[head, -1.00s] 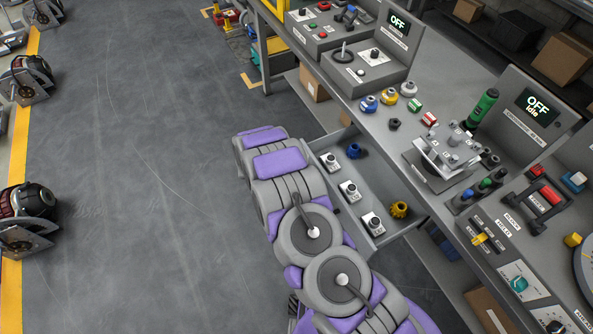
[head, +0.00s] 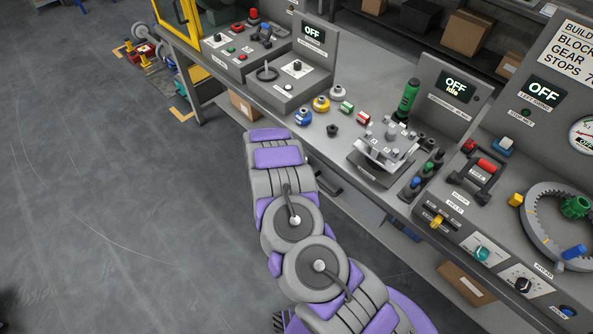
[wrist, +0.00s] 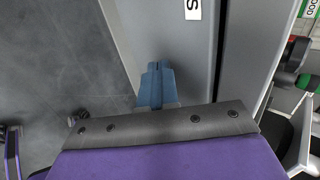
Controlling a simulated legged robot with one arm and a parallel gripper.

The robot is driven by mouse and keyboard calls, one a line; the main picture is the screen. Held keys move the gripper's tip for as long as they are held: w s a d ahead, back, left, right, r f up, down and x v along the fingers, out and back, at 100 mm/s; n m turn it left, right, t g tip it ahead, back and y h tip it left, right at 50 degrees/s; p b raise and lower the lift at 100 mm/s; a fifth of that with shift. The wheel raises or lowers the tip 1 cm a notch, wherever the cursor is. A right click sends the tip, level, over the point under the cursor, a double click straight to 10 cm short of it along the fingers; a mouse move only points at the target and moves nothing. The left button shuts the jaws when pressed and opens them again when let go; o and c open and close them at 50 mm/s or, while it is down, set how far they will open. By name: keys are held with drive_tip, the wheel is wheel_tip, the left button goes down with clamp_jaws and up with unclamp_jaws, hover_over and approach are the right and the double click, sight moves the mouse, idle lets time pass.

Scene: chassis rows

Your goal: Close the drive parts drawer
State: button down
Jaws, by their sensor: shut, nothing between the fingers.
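The head view hides the fingers behind my arm.
The bench top (head: 310,135) carries coloured knobs, a metal fixture (head: 385,145), a green screwdriver-like tool (head: 407,98) and control panels. Cardboard boxes (head: 242,107) sit below and behind.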

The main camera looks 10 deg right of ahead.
drive_tip(key=shift+w+d+r, duration=0.1)
drive_tip(key=shift+w+d, duration=0.1)
drive_tip(key=shift+d, duration=0.15)
drive_tip(key=shift+d, duration=0.15)
drive_tip(key=shift+s, duration=0.1)
